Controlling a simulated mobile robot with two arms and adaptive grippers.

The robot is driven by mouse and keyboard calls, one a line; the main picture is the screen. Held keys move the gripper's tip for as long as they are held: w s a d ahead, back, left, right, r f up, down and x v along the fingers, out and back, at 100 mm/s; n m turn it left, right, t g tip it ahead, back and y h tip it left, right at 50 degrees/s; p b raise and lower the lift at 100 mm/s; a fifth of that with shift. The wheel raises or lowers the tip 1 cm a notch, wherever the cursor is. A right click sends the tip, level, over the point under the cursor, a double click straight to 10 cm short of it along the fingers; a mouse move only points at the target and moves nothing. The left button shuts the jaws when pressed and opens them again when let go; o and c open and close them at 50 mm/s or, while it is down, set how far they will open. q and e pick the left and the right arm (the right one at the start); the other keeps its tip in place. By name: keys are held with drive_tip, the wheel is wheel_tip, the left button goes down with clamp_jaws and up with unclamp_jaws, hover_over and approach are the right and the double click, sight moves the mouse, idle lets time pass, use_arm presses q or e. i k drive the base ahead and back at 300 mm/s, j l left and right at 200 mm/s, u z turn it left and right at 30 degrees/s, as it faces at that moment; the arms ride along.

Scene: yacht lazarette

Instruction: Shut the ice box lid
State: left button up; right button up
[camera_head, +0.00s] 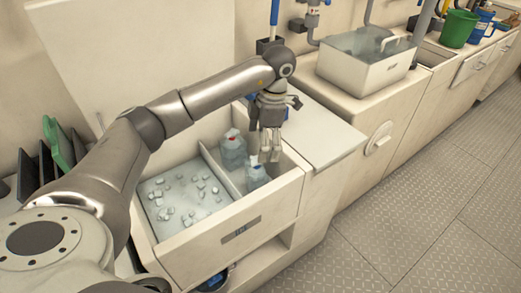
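The ice box (245,232), a cream bin with a label plate on its front, stands open. A large pale panel (130,50), which looks like its lid, stands raised behind it against the wall. Inside are loose ice cubes on the left and two clear bottles, one with a red cap (232,150) and one nearer the front (257,176), in the right compartment. My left gripper (270,157) points down over the right compartment, close to the front bottle. Whether it touches the bottle, and whether its fingers are closed, I cannot tell. My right gripper is out of view.
A flat pale counter panel (318,130) lies right of the ice box. Beyond it are a sink (365,70), a green bucket (458,28) and a blue jug (481,27). Dark upright boards and a green one (58,145) stand at left. The floor at right is clear.

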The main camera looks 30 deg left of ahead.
sight(112, 58)
drive_tip(key=k+l, duration=0.75)
drive_tip(key=k, duration=0.1)
